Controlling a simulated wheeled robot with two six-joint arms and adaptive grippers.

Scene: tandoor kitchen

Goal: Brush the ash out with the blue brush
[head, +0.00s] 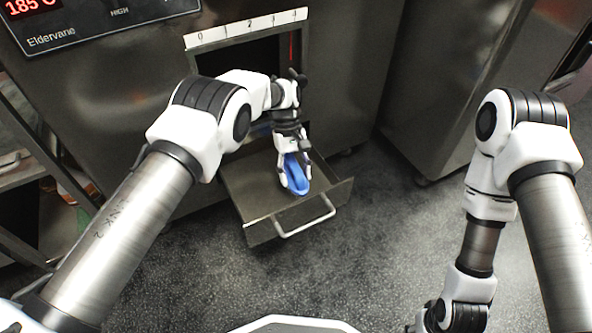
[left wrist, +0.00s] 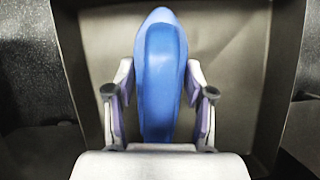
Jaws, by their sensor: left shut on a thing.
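The blue brush (head: 295,178) is in my left gripper (head: 294,176), over the open drawer (head: 249,190) of the dark metal oven. In the left wrist view the brush (left wrist: 161,75) stands between the two fingers of the gripper (left wrist: 160,105), which are shut on it. The drawer's bare metal floor (left wrist: 222,45) shows around it. I cannot make out any ash, and I cannot tell whether the brush touches the drawer floor. My right gripper (head: 447,318) hangs low at the bottom right, partly cut off by the frame edge, and its fingers are unclear.
A numbered scale strip (head: 246,28) runs above the oven opening (head: 250,60) behind the drawer. The drawer handle (head: 306,218) faces me. A steel cabinet (head: 440,90) stands to the right. The grey speckled floor (head: 385,240) is clear in front. A shelf rack (head: 40,190) is at the left.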

